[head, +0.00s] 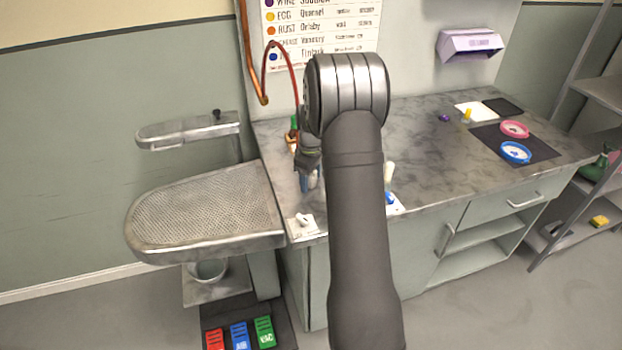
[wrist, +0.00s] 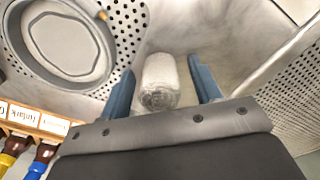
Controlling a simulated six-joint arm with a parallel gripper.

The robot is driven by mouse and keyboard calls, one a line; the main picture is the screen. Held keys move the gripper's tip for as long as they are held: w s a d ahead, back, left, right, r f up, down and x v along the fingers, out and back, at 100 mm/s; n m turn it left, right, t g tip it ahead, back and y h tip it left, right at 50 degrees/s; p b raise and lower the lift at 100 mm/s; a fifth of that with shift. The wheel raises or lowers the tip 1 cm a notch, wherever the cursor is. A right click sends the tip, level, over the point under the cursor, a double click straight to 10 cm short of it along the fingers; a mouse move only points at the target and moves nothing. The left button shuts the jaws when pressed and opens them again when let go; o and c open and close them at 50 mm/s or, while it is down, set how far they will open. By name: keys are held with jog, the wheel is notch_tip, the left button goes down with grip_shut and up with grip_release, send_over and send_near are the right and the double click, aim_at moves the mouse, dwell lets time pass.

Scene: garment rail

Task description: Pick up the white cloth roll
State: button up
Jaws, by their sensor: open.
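The white cloth roll (wrist: 158,80) shows in the wrist view between the two blue fingers of my gripper (wrist: 160,66). One round end of it faces the camera. A gap shows on each side, so the fingers are around it but not closed on it. In the head view my gripper (head: 308,182) points down over the left part of the grey worktop (head: 420,140). My arm hides much of this area there, and I cannot clearly make out the roll beside the fingers.
A perforated ironing board (head: 205,210) stands left of the worktop, with a smaller metal arm board (head: 188,130) behind it. A white pad (head: 303,228) lies at the worktop's front left corner.

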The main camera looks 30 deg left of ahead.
jog(key=c, duration=1)
jog(key=shift+c, duration=0.2)
jog(key=shift+r, duration=0.6)
jog(key=r, duration=0.2)
jog(key=d+r, duration=0.1)
jog(key=shift+w+d+r, duration=0.1)
jog(key=shift+r, duration=0.25)
jog(key=d+r, duration=0.6)
jog(key=d, duration=0.4)
jog(key=shift+w+d, duration=0.15)
jog(key=shift+d, duration=0.1)
